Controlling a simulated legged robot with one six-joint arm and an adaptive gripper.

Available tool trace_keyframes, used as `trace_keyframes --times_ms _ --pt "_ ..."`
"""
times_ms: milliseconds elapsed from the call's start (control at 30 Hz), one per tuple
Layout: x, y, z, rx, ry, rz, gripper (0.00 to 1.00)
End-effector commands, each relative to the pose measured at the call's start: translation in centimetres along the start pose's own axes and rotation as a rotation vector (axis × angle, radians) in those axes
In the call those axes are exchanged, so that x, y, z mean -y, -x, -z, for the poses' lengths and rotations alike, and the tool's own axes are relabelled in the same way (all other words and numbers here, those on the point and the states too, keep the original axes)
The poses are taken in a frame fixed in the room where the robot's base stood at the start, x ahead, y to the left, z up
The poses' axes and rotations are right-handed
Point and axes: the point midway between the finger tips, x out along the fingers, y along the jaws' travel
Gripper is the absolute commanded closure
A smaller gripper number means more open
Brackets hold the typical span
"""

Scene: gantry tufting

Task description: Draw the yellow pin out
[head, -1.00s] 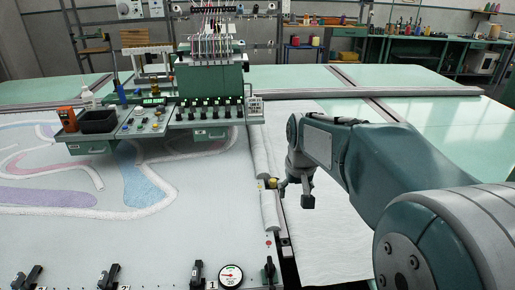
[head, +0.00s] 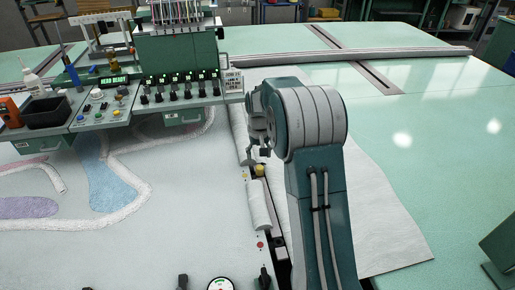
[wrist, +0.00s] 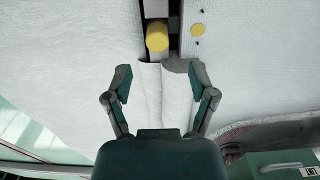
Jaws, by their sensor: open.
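The yellow pin (head: 259,170) has a round head and sits in the dark slot along the right edge of the white cloth frame. In the wrist view the yellow pin (wrist: 157,37) is just beyond my fingertips, centred between them. My gripper (wrist: 160,82) is open with nothing between its fingers except white cloth roll behind. In the head view my gripper (head: 263,152) hangs just beyond the pin, partly hidden by my own arm. How far it stands above the pin is hard to tell.
A white roll (head: 258,205) lies along the slot on the near side. The green control console (head: 180,92) stands close at the left. A black clamp (head: 265,278) is in front.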

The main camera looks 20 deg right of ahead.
Motion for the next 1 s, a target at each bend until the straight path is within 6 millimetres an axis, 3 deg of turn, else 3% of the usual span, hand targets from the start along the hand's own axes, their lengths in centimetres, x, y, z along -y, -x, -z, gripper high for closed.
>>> trace_keyframes --times_ms 500,1000 --pt "0.0 -6.3 0.0 0.002 -0.001 0.000 0.27" --pt "0.0 -7.2 0.0 0.000 -0.001 0.000 0.27"
